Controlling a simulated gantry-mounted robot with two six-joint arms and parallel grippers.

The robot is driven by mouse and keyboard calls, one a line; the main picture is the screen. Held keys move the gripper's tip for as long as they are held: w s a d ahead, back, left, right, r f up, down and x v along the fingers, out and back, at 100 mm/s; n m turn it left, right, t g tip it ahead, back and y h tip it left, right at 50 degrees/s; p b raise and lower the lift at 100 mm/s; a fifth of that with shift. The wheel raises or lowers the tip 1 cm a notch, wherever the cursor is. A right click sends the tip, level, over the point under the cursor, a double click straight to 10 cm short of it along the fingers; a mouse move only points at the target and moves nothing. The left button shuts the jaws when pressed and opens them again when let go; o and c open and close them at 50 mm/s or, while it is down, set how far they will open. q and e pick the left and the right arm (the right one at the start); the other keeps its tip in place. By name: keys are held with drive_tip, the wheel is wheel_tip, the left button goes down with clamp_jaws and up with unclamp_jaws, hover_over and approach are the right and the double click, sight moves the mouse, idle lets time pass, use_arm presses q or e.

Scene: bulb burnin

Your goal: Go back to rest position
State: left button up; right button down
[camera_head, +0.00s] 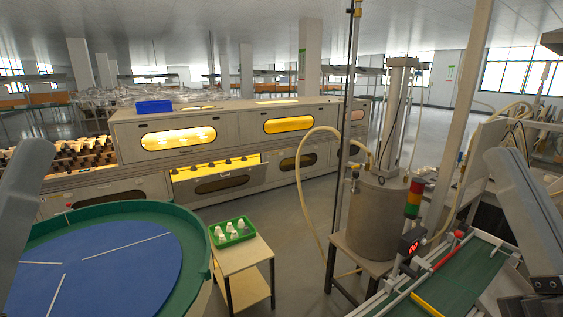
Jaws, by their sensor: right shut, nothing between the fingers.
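My right arm (525,215) comes in as a grey link along the right edge. My right gripper (514,304) shows only in part, low at the bottom right, dark and small. It is shut with nothing held, and it is apart from any loose object. My left arm (22,215) shows as a grey link at the left edge, in front of the round green-rimmed table. The left gripper is outside the picture.
A round blue table with a green rim (190,222) fills the lower left. A green tray (232,239) of white bulbs sits on a small stand (262,249). Behind is a long cabinet with lit windows (180,138). A metal tank (376,218) and a green conveyor (462,285) stand at right.

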drive_tip(key=s+a+r+n+t+y+p, duration=0.1)
drive_tip(key=s+r+p, duration=0.1)
drive_tip(key=s+r, duration=0.25)
use_arm(q)
wheel_tip(320, 180, up, 38)
drive_tip(key=p, duration=3.6)
use_arm(e)
wheel_tip(320, 180, up, 35)
drive_tip(key=shift+w+r, duration=0.2)
drive_tip(key=shift+w, duration=0.05)
